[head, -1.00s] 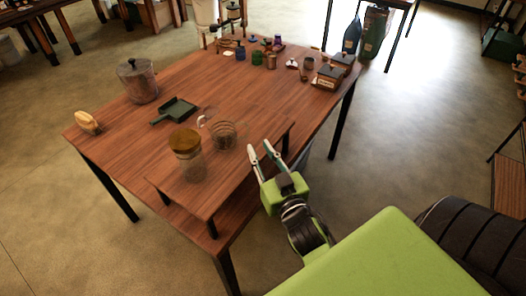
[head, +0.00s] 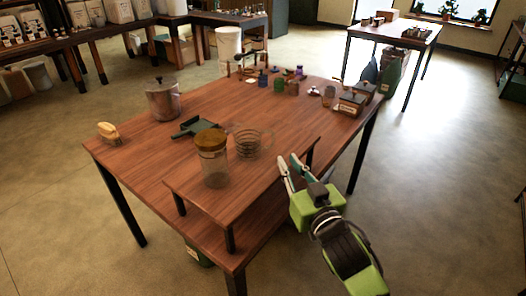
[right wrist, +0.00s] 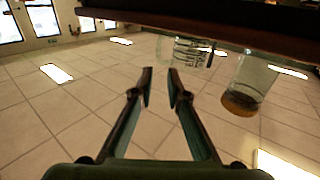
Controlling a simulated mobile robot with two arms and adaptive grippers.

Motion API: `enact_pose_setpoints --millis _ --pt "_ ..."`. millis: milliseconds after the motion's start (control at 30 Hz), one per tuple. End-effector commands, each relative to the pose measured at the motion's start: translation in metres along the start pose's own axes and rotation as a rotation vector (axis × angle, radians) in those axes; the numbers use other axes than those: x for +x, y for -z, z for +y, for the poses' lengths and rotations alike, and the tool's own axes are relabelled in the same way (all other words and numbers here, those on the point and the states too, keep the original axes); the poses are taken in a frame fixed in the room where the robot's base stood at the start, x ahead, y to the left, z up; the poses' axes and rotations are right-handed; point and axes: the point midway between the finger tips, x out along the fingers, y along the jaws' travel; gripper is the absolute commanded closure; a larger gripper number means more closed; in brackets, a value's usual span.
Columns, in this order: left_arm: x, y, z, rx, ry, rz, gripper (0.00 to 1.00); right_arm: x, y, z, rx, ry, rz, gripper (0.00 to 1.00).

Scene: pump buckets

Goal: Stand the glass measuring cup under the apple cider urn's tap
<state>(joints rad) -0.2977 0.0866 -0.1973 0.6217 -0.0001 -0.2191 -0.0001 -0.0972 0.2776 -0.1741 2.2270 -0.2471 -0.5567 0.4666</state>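The glass measuring cup (head: 249,145) is clear with ring-like markings. It stands upright on the low wooden riser, to the right of a cork-lidded glass jar (head: 214,168). My right gripper (head: 288,159) is open and empty, just right of the cup near the riser's edge, and apart from it. The right wrist view looks inverted; there the open fingers (right wrist: 160,84) show below the cup (right wrist: 187,52), with the jar (right wrist: 248,78) to the right. My left gripper is not in view. I cannot tell which container is the apple cider urn, and no tap is clear.
On the table (head: 150,140) are a metal canister (head: 163,101), a dark green dustpan (head: 193,126), a brush (head: 108,132) and small jars and boxes at the back. A white bucket (head: 229,45) stands beyond. The floor on the right is open.

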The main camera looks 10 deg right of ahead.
Motion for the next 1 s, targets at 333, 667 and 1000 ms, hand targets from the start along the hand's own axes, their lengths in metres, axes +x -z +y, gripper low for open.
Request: enact_pose_setpoints --millis 333,667,1000 --pt "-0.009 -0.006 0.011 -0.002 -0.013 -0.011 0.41 0.064 0.002 0.001 0.001 -0.001 0.002 0.85" --pt "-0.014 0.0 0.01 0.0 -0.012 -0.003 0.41 0.09 -0.001 0.003 0.0 -0.002 0.0 0.85" --pt "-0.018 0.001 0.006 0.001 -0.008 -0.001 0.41 0.124 -0.005 0.004 0.002 -0.003 0.001 0.85"
